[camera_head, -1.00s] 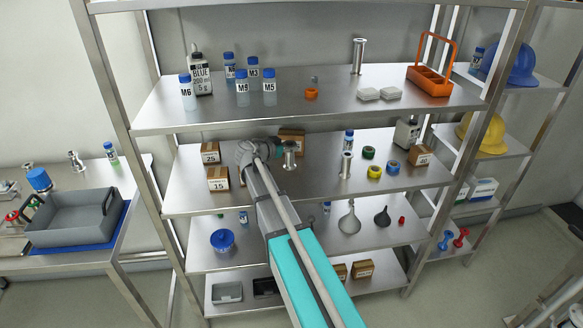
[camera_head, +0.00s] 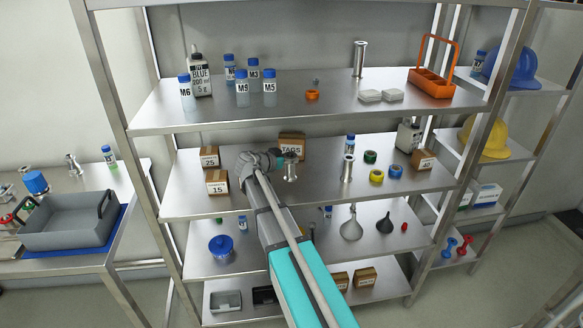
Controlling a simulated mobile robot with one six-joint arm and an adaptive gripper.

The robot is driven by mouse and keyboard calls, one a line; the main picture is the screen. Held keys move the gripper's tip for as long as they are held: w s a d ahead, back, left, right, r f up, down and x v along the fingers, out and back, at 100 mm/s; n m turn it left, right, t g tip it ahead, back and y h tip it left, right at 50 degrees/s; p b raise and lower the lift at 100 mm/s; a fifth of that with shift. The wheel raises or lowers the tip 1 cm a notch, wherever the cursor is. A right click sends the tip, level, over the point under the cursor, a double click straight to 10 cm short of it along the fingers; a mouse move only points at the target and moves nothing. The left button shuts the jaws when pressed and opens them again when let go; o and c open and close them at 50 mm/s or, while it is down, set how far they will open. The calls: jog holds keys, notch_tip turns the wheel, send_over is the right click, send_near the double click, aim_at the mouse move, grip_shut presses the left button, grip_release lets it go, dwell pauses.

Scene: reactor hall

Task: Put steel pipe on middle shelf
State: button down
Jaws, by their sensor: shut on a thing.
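My gripper (camera_head: 277,160) is at the middle shelf (camera_head: 322,189), left of its centre. It is shut on a steel pipe (camera_head: 291,169), a short shiny cylinder with flanged ends, held upright. The pipe's lower end is close to the shelf surface; I cannot tell whether it touches. A second steel pipe (camera_head: 347,168) stands upright on the same shelf to the right. A third one (camera_head: 359,59) stands on the shelf above. My arm hides part of the middle shelf's front edge, and the gripper fingers are small and partly hidden.
A TAGS box (camera_head: 292,144) stands just behind the held pipe. Boxes marked 25 (camera_head: 209,157) and 15 (camera_head: 217,182) stand left of my gripper. Tape rolls (camera_head: 376,176), a blue-capped bottle (camera_head: 350,144) and a 40 box (camera_head: 423,160) are right. Bare shelf lies between the two pipes.

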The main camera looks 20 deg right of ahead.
aim_at(287, 167)
jog(key=shift+f+b, duration=1.3)
jog(key=shift+f, duration=0.25)
jog(key=shift+f, duration=0.15)
jog(key=shift+c, duration=1.5)
grip_release()
jog(key=shift+r, duration=0.25)
jog(key=p+v, duration=0.3)
jog(key=v, duration=0.9)
jog(key=shift+p, duration=0.3)
jog(key=shift+f, duration=0.15)
